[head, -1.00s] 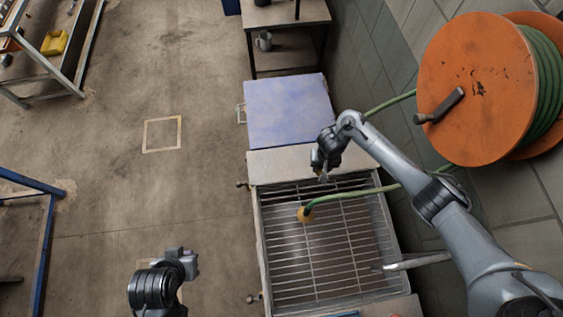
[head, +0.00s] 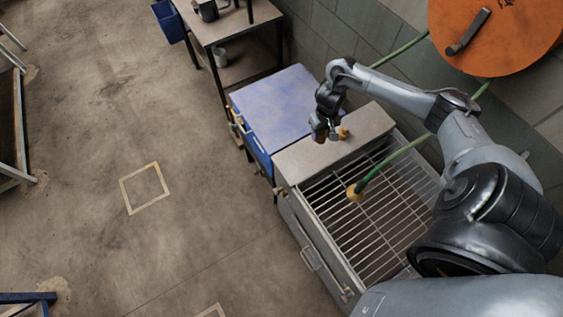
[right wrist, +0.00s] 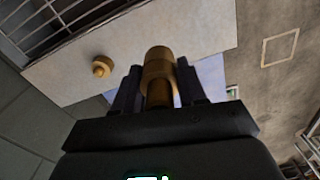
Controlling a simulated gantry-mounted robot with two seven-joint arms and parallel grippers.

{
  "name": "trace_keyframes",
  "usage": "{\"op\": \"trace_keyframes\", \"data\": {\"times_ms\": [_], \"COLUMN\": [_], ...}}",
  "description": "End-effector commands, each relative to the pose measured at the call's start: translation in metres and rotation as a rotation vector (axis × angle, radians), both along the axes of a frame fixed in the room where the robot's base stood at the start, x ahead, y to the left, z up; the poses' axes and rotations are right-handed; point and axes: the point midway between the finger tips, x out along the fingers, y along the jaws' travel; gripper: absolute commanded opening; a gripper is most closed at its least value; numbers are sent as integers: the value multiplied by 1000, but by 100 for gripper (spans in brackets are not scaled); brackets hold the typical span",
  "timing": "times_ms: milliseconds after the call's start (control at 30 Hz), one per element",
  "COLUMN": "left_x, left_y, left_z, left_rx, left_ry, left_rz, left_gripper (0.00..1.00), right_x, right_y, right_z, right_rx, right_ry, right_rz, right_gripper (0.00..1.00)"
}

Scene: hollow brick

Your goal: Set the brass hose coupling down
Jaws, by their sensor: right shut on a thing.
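My right gripper (head: 321,134) is over the pale ledge (head: 298,165) at the far end of the wash basin. In the right wrist view its two fingers (right wrist: 158,88) are shut on the brass hose coupling (right wrist: 159,66), a brass cylinder that juts out beyond the fingertips. I cannot tell whether the coupling touches the ledge. In the head view the gripper mostly hides it. A small brass fitting (head: 343,132) lies on the ledge beside the gripper; it also shows in the right wrist view (right wrist: 102,67), apart from the fingers. My left gripper is out of view.
A green hose with a yellow end (head: 355,192) hangs over the basin's wire grate (head: 385,215). A blue-topped cabinet (head: 270,105) adjoins the ledge. An orange hose reel (head: 500,35) is at upper right. Most of the ledge is bare.

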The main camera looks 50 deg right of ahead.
Motion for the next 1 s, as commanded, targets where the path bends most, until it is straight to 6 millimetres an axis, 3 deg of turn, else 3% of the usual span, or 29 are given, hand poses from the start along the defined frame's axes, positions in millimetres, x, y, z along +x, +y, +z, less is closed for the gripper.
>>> {"op": "trace_keyframes", "data": {"times_ms": [200,500,667,1000], "left_x": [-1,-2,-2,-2], "left_y": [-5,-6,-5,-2], "left_z": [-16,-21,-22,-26], "left_rx": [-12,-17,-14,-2], "left_ry": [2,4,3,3], "left_rz": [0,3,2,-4], "left_gripper": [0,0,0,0], "right_x": [-32,-50,-39,13], "right_y": [-31,-36,-27,15], "right_z": [-18,-33,-43,-82], "right_rx": [1,2,5,5], "right_ry": [4,0,-5,-5], "right_rz": [-11,-7,-10,-10], "right_gripper": [7,6,6,6]}}
